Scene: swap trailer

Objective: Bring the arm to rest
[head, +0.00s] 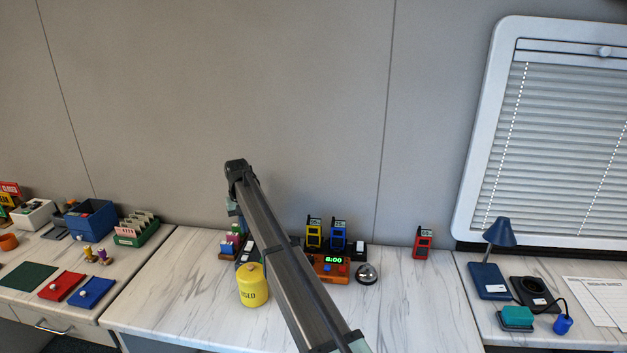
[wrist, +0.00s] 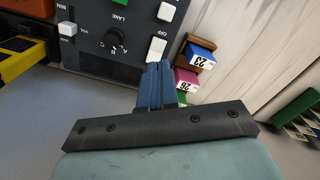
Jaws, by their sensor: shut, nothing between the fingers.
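My gripper (wrist: 157,70) is shut and empty, its two blue fingers side by side in the wrist view. They point at the lower edge of a dark control panel (wrist: 95,55) with a knob and white switches; whether they touch it I cannot tell. In the head view my arm (head: 275,240) reaches up from the bottom, bends at the top and drops toward the worktop, hiding most of the panel. A wooden rack with a blue block marked 23 (wrist: 200,57) and a pink block marked 26 (wrist: 186,80) is just right of the fingers.
A yellow canister (head: 252,287) stands left of my arm. Behind and right are yellow and blue handsets (head: 338,235), an orange clock (head: 330,268), a bell (head: 367,275) and a red handset (head: 422,244). A green card box (head: 137,230) stands left.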

